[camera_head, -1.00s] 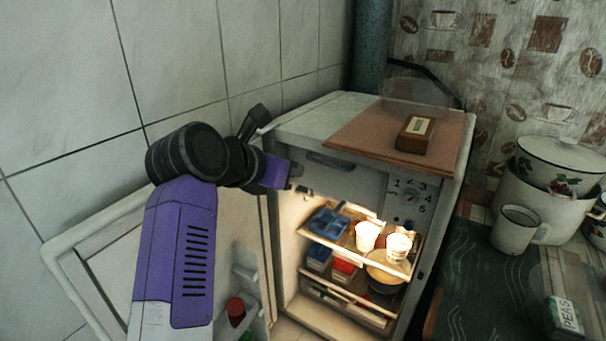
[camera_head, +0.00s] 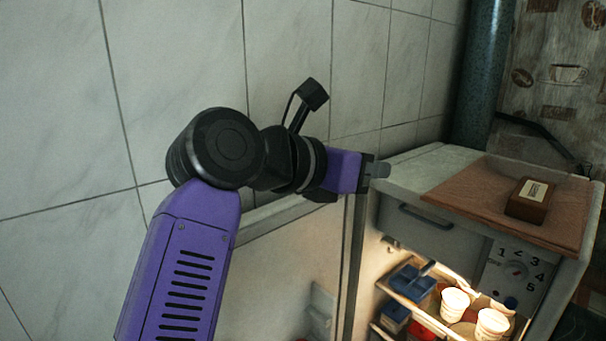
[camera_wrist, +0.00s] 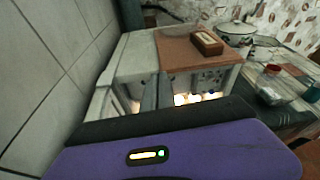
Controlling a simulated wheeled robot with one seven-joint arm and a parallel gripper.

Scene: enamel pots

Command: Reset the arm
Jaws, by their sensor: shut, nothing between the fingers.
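My gripper (camera_head: 378,170) is at the end of my purple and black arm, in the middle of the head view. It is shut and empty. It hangs in the air in front of the left part of the open fridge (camera_head: 415,165), near the level of its top. In the wrist view the dark gripper (camera_wrist: 150,95) points toward the fridge and covers part of its front.
The fridge door (camera_head: 295,265) stands open on the left, below my gripper. A tiled wall is behind my arm. A brown box (camera_head: 530,200) lies on a board (camera_head: 465,195) on the fridge top. White cups (camera_head: 455,303) stand inside. An enamel pot (camera_wrist: 236,32) stands on the right.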

